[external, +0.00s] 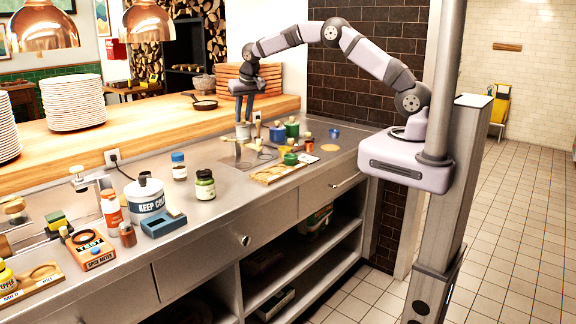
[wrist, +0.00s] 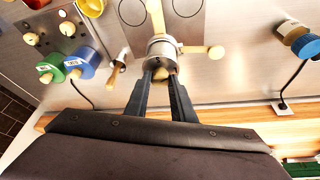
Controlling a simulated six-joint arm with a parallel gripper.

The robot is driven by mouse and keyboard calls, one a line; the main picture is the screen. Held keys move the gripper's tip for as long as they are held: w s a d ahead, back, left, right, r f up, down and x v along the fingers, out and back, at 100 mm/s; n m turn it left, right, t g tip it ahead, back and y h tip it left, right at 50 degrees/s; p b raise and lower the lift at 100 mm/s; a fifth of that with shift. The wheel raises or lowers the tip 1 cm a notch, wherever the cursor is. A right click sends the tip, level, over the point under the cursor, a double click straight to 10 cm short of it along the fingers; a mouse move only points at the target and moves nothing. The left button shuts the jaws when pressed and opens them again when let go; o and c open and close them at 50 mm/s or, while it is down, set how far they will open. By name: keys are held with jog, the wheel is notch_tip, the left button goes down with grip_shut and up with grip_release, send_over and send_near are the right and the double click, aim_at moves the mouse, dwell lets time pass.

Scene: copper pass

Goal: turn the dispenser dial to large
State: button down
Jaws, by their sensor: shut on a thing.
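The dispenser (wrist: 162,45) is a small metal cylinder with wooden arms, near the back edge of the steel counter in the wrist view. In the external view the dispenser (external: 243,132) is a pale drum by the wooden ledge. My gripper (wrist: 164,76) points down at it, its dark fingers on either side of a tan wooden knob that seems to be the dial (wrist: 165,72). The fingers are shut on this knob and partly cover it. In the external view my gripper (external: 243,120) is right at the drum.
Blue and green lidded pots (external: 292,129) stand close to the right. A wooden board (external: 268,176) lies in front. Jars (external: 205,186) stand on the counter to the left. The raised wooden ledge (external: 150,124) runs behind.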

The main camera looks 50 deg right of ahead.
jog(key=m+h+p, duration=0.1)
jog(key=m, duration=0.2)
jog(key=shift+a+g, duration=0.15)
jog(key=shift+g, duration=0.25)
jog(key=shift+w+m+g+h+p, duration=0.1)
jog(key=shift+m+g+h+p, duration=0.25)
jog(key=shift+m+p, duration=0.7)
jog(key=shift+m, duration=0.25)
jog(key=c, duration=1.5)
grip_release()
jog(key=b+v, duration=0.3)
jog(key=v, duration=0.4)
jog(key=shift+a+r, duration=0.15)
